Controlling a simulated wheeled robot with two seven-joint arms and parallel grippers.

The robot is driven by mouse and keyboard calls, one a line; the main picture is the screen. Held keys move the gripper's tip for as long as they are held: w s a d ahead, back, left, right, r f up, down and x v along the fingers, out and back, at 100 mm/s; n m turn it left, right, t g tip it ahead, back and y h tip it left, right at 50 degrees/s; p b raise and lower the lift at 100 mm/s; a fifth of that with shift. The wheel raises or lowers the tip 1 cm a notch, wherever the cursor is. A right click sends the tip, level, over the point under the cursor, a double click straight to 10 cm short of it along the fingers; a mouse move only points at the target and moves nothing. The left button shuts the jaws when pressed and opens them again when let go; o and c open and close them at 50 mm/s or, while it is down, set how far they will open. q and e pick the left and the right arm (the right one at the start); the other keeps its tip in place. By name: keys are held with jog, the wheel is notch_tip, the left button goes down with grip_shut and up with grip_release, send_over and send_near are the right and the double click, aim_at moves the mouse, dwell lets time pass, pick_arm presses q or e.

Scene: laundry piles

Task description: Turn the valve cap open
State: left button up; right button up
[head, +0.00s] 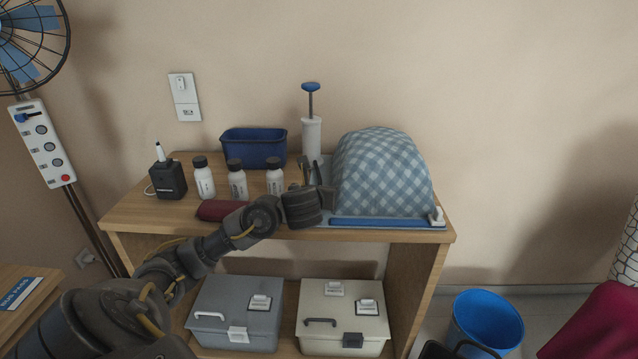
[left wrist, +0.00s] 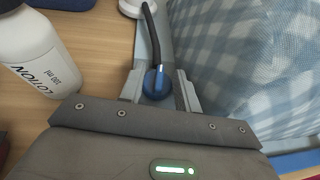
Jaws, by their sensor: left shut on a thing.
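The blue round valve cap (left wrist: 156,83) lies between the fingertips of my left gripper (left wrist: 157,92) in the left wrist view. The gripper is shut on it. A dark hose runs from beside the cap up to a white round part at the top of that view. In the head view, my left gripper (head: 314,176) reaches over the shelf top at the left side of a blue-and-white checked bulging bag (head: 384,175), and the cap is hidden there. The bag also fills the right of the left wrist view (left wrist: 250,60). My right gripper is not in view.
A white hand pump (head: 312,138) with a blue handle stands behind the gripper. Several white bottles (head: 237,183), one labelled lotion (left wrist: 38,55), stand close on the left. A blue bin (head: 255,148) and a black box (head: 168,182) are farther left. A dark red case (head: 217,210) lies in front.

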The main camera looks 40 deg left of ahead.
pick_arm(q)
jog(key=shift+s+a+m+t+h+p, duration=0.1)
jog(key=shift+a+m+t+h+p, duration=0.15)
jog(key=shift+m+h+p, duration=0.55)
jog(key=shift+f+m+t+h, duration=0.1)
jog(key=shift+m+t+h, duration=0.15)
jog(key=shift+m+h, duration=0.35)
jog(key=shift+h, duration=0.3)
jog(key=shift+m+t+h, duration=0.3)
jog(key=shift+m+h, duration=0.5)
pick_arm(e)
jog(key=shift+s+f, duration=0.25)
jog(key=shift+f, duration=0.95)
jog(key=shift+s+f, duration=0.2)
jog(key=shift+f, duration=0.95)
pick_arm(q)
jog(key=shift+f, duration=0.1)
jog(key=o, duration=0.9)
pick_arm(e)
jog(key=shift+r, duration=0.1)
pick_arm(q)
jog(key=shift+s, duration=0.1)
